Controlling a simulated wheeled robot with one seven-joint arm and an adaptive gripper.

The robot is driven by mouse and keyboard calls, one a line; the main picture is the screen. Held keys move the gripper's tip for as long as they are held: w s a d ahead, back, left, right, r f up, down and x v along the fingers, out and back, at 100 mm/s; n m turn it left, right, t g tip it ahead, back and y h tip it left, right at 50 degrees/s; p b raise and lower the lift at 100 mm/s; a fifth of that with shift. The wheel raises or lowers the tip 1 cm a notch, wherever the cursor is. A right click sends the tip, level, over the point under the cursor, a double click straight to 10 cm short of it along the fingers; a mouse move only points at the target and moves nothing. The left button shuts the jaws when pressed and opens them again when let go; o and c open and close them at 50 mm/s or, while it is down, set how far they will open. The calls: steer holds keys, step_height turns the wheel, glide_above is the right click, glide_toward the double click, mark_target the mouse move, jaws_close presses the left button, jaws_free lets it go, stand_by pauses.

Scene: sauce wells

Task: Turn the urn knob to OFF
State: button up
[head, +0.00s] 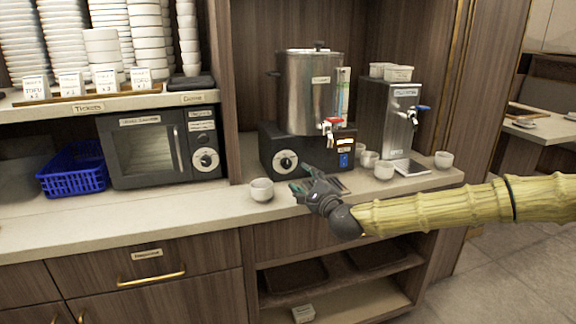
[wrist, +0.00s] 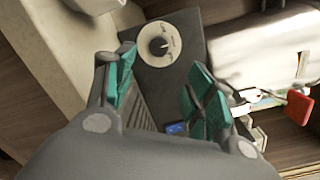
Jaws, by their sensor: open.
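The steel urn (head: 308,95) stands on a black base (head: 268,150) on the counter. Its round knob (head: 286,162) has a white dial and black centre on the base's front face. In the wrist view the knob (wrist: 158,47) is ahead, near the top, beyond the gap between the fingertips. Its dial lettering is too small to read. My gripper (head: 304,188) is in front of the base, a little below and right of the knob. In the wrist view its teal-padded fingers are open and empty, apart from the knob.
The urn has a red-handled tap (head: 330,125). A steel dispenser (head: 395,120) and several cups are at right. A microwave (head: 160,147) and blue basket (head: 73,170) are at left.

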mark_target(288, 165)
steer(key=shift+w+f, duration=0.15)
steer(key=shift+w, duration=0.4)
steer(key=shift+w+a, duration=0.1)
steer(key=shift+w, duration=0.15)
steer(key=x, duration=0.8)
steer(key=shift+a+p, duration=0.35)
steer(key=shift+a, duration=0.1)
steer(key=shift+w+a, duration=0.1)
steer(key=shift+w, duration=0.45)
steer(key=shift+c, duration=0.2)
steer(key=c, duration=1)
